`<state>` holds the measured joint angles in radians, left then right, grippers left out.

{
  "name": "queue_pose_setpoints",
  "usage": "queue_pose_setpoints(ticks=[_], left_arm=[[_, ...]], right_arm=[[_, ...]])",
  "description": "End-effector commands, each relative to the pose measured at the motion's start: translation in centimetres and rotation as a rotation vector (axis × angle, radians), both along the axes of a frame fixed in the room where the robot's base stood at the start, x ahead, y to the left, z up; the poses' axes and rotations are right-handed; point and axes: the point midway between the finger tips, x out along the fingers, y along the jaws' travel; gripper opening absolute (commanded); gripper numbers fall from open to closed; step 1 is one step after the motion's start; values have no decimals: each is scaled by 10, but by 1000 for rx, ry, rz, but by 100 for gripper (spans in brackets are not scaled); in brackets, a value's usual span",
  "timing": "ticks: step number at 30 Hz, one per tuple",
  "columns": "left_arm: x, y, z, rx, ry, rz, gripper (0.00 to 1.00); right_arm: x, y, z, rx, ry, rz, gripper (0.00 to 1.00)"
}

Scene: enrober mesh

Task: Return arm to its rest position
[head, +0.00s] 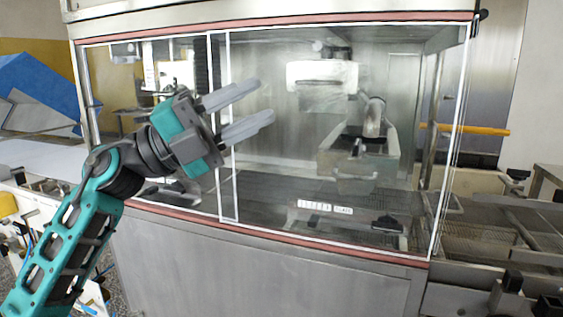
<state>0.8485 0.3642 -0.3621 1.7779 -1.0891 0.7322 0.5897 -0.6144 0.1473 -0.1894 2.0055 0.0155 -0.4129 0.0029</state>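My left arm comes in from the lower left, teal and black. Its gripper (253,107) is raised in front of the glass front of the enrober (262,262). Its two grey fingers point to the right and slightly up, spread apart with a clear gap and nothing between them. I cannot tell whether the fingers touch the glass. My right arm and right gripper do not show.
The enrober's glazed front (295,120) has white frame edges and fills the middle. Inside are a metal hopper (360,160) and a mesh belt (275,195). A mesh conveyor (490,222) runs out at right. A blue object (40,85) stands at far left.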

Motion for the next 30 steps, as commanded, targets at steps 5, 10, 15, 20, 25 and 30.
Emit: queue_pose_setpoints(ticks=[5,10,15,20,25,30], left_arm=[[21,23,-59,-270,272,47,38],[36,53,-134,-487,559,169,38],[32,84,-231,-652,877,343,38],[-1,109,-334,-750,1200,538,38],[-70,126,-437,-789,1548,744,38],[-138,131,-498,-780,1795,881,38]], right_arm=[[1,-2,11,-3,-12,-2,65],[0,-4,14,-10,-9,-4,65],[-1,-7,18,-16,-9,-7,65],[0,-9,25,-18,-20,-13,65],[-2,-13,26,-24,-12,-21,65],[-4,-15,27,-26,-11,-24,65]])
